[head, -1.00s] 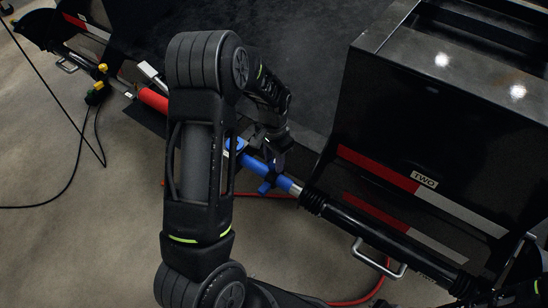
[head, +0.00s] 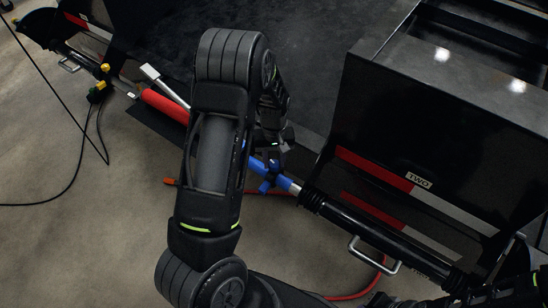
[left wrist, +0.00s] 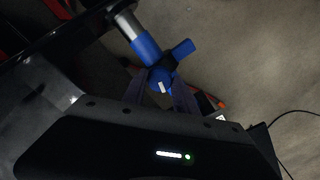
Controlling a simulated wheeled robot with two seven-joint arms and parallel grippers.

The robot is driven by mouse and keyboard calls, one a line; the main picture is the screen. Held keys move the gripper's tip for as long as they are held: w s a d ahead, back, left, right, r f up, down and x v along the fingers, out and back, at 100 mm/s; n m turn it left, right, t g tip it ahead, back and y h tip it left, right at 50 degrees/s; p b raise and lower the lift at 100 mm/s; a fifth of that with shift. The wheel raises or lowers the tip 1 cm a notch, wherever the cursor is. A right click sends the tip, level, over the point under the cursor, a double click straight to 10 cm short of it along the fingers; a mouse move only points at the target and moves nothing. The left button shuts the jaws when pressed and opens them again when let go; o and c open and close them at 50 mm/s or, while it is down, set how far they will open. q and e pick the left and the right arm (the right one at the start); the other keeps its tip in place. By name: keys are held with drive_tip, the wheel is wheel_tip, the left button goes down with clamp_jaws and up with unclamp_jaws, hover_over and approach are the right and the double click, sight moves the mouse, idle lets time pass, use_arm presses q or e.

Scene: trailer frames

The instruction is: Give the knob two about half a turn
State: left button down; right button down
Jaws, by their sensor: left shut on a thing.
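A blue fitting with a side arm, which I take to be knob two (head: 268,184), sits at the end of a metal rod beside the trailer part labelled TWO (head: 419,180). It also shows in the left wrist view (left wrist: 182,49), with the side arm pointing up and right. My left gripper (head: 272,150) is at the blue fitting, partly hidden behind my forearm. In the left wrist view its two fingers (left wrist: 162,90) lie on either side of the blue body, shut on it. My right gripper cannot be made out.
A black tube (head: 375,236) with a metal handle (head: 372,257) runs right from the rod. A red cylinder (head: 164,105) lies on the far side of my left arm. A red hose (head: 350,296) and a black cable (head: 78,160) lie on the concrete floor.

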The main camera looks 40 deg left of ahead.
sight(274, 164)
use_arm(q)
drive_tip(key=shift+n+p, duration=0.5)
drive_tip(key=shift+n, duration=1)
drive_tip(key=c, duration=1)
unclamp_jaws()
drive_tip(key=shift+o, duration=0.2)
wheel_tip(274, 164, up, 8)
drive_tip(key=shift+f+p, duration=0.1)
drive_tip(key=shift+p, duration=0.65)
drive_tip(key=shift+d, duration=0.1)
